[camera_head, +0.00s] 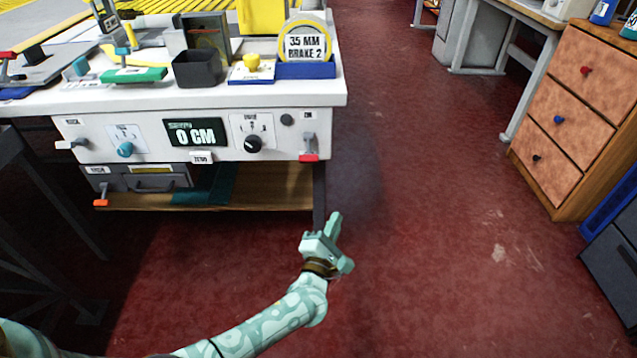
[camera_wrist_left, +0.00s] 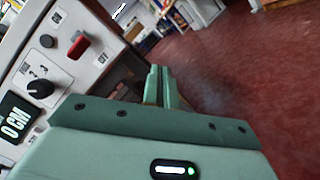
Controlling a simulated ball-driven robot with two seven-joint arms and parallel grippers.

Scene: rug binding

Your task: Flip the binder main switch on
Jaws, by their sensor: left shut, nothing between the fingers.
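The binder's white front panel (camera_head: 220,150) shows in the head view at the left. At its right end is a red-tipped lever (camera_head: 308,155), hanging down; it also shows as a red handle (camera_wrist_left: 79,45) in the left wrist view. A grey lever (camera_head: 72,144) sits at the panel's left end.
The panel carries a black knob (camera_head: 253,144), a teal knob (camera_head: 125,149) and a display (camera_head: 195,132) reading 0 CM. A grey drawer (camera_head: 150,179) hangs below. A wooden drawer cabinet (camera_head: 560,150) stands at the right. The red floor between is clear.

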